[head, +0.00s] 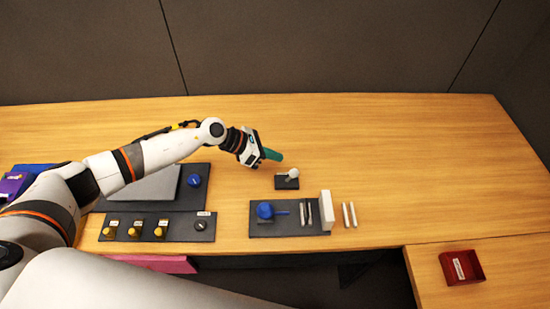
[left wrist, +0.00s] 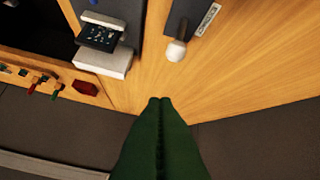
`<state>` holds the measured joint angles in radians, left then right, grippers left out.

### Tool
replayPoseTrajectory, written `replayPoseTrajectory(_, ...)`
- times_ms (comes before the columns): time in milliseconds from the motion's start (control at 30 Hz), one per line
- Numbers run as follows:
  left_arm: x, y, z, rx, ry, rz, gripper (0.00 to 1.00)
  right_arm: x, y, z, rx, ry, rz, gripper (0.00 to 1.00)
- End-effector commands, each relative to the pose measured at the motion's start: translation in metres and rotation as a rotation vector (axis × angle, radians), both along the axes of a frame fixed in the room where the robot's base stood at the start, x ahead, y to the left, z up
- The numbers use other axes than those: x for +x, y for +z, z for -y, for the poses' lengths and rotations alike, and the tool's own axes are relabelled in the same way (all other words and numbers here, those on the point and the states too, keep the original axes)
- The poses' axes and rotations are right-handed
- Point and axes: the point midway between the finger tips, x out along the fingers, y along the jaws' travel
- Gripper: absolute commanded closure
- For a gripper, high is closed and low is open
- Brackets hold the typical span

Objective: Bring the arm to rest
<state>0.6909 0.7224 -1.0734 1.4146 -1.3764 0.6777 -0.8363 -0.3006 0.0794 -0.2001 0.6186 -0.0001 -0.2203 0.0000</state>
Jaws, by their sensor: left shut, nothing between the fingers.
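My left gripper (head: 278,156) reaches out over the wooden table from the left, and its green fingers point right. In the left wrist view the fingers (left wrist: 160,101) are pressed together with nothing between them. A white ball (head: 292,173) on a small dark base (head: 285,184) stands just below and right of the fingertips in the head view, apart from them. The ball also shows in the left wrist view (left wrist: 176,51), ahead of the fingertips and clear of them. My right gripper is out of view.
A dark panel with a blue knob (head: 265,210) and a white upright block (head: 326,210) lies nearer the front. Yellow knobs (head: 135,231) sit on another panel at left. A red tray (head: 461,267) is at lower right. The table's back and right (head: 430,160) are bare.

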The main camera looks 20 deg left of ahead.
Motion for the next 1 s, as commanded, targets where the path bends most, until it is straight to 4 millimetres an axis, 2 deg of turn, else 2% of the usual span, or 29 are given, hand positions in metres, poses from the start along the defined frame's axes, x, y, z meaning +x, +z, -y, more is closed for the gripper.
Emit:
replayPoseTrajectory(367,0.0,-0.001,0.0,-0.002,0.002,-0.001,1.0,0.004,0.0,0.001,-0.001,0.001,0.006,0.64)
replayPoseTrajectory(467,-0.003,0.004,0.015,-0.061,0.028,-0.006,1.0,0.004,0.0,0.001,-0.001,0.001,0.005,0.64)
replayPoseTrajectory(567,-0.009,0.024,0.05,-0.25,0.128,-0.031,1.0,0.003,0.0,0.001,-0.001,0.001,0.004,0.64)
replayPoseTrajectory(633,-0.012,0.049,0.077,-0.459,0.26,-0.079,1.0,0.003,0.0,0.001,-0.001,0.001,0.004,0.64)
replayPoseTrajectory(733,-0.015,0.089,0.094,-0.797,0.515,-0.204,1.0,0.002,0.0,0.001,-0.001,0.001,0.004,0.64)
replayPoseTrajectory(800,-0.015,0.107,0.085,-1.018,0.72,-0.316,1.0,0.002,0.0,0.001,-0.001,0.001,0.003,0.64)
replayPoseTrajectory(867,-0.017,0.115,0.07,-1.191,0.903,-0.426,1.0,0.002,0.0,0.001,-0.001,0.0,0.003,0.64)
replayPoseTrajectory(933,-0.025,0.113,0.045,-1.372,1.132,-0.566,1.0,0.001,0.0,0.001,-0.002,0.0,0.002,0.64)
replayPoseTrajectory(1000,-0.039,0.101,0.017,-1.526,1.372,-0.711,1.0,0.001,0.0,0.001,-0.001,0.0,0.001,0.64)
